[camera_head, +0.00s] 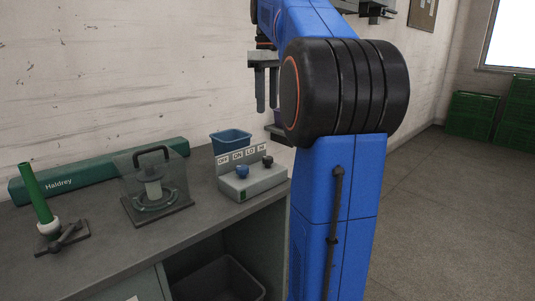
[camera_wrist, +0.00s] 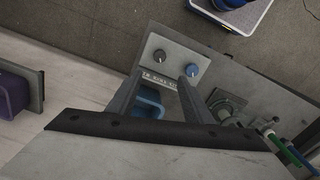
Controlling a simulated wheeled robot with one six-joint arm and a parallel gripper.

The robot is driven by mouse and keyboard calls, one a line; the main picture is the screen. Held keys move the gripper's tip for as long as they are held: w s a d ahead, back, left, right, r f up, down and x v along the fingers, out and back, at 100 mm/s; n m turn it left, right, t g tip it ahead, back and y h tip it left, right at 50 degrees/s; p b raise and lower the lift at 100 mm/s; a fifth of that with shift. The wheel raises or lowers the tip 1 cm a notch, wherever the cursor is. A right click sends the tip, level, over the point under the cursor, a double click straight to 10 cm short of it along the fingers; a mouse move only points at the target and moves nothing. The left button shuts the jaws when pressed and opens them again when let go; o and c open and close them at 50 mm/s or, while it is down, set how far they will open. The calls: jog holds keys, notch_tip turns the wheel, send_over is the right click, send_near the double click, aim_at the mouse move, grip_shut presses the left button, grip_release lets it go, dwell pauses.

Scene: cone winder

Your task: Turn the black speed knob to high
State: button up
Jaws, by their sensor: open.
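The grey control box (camera_head: 258,184) stands at the right end of the bench. It carries a blue knob (camera_head: 242,171) on the left and the black knob (camera_head: 267,161) on the right. Labels behind them read OFF, ON, LO and, less clearly, HI. Which way the black knob points is too small to tell. In the wrist view the black knob (camera_wrist: 158,55) and the blue knob (camera_wrist: 191,70) show beyond my fingertips. My gripper (camera_head: 267,110) is open and empty, fingers down, above the box and apart from it. It also shows in the wrist view (camera_wrist: 160,74).
A blue bin (camera_head: 231,140) stands behind the box. To the left are a clear-covered device with a black handle (camera_head: 152,185), a green cone on a stand (camera_head: 38,195) and a green Haldrey bar (camera_head: 85,177). A purple bin (camera_wrist: 14,95) is near the wall.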

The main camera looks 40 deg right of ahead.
aim_at(267, 157)
notch_tip(267, 157, down, 17)
jog(key=shift+f, duration=0.2)
dwell(0.5)
jog(key=c, duration=1.1)
